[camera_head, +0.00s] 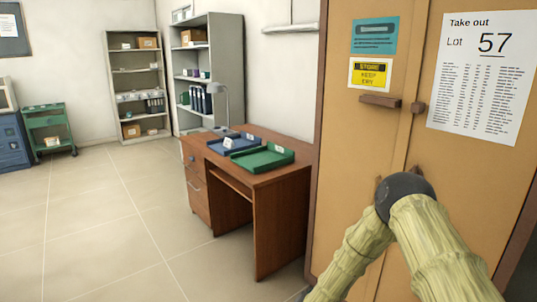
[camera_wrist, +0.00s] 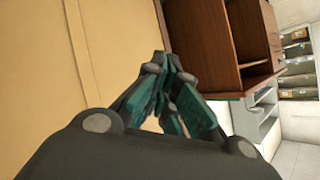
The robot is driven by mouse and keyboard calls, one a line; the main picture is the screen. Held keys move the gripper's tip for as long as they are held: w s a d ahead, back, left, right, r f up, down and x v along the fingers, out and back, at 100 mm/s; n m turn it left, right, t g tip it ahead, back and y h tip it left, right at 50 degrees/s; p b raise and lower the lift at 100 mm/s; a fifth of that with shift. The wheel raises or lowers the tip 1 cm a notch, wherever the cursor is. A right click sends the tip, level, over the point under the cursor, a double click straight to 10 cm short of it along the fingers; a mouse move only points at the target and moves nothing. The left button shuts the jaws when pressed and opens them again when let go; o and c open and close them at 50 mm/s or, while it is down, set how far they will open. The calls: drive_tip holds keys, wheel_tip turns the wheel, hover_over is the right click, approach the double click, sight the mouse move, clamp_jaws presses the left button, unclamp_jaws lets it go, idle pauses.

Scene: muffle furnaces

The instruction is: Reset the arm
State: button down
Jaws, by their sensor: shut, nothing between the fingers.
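My gripper (camera_wrist: 168,62) shows in the wrist view, its dark fingers with teal inner faces drawn together at the tips and nothing between them. In the head view my arm, in a pale yellow-green cover with a dark joint, is bent in front of the tan cabinet (camera_head: 345,135) at the right; my fingers cannot be made out there. In the wrist view the tan cabinet surface (camera_wrist: 50,60) lies along the left, beside my gripper. I cannot tell whether the fingers touch it. The brown desk (camera_wrist: 215,45) shows beyond the fingertips.
The desk (camera_head: 280,190) stands left of the cabinet, with a blue tray (camera_head: 232,146), a green tray (camera_head: 263,158) and a lamp (camera_head: 224,100). Shelves (camera_head: 137,85) and a green cart (camera_head: 47,128) stand at the back. The tiled floor (camera_head: 110,215) at left is clear.

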drive_tip(key=s+d+f+n+g+y+p, duration=0.1)
drive_tip(key=s+f+n+g, duration=0.25)
drive_tip(key=s, duration=1.05)
drive_tip(key=s+d+f+n+g+y+p, duration=0.1)
drive_tip(key=s+d+f+n+g+y, duration=0.2)
drive_tip(key=s, duration=1.2)
drive_tip(key=s+d+r+n+g+p, duration=0.1)
drive_tip(key=s+d+g, duration=0.1)
drive_tip(key=s, duration=1)
drive_tip(key=s+d+r+g+h+p, duration=0.1)
drive_tip(key=s+d+r+g, duration=0.1)
drive_tip(key=s, duration=1.1)
drive_tip(key=shift+r+n+g+h, duration=0.3)
drive_tip(key=shift+n+g, duration=0.05)
drive_tip(key=shift+g, duration=0.4)
drive_tip(key=shift+w, duration=0.1)
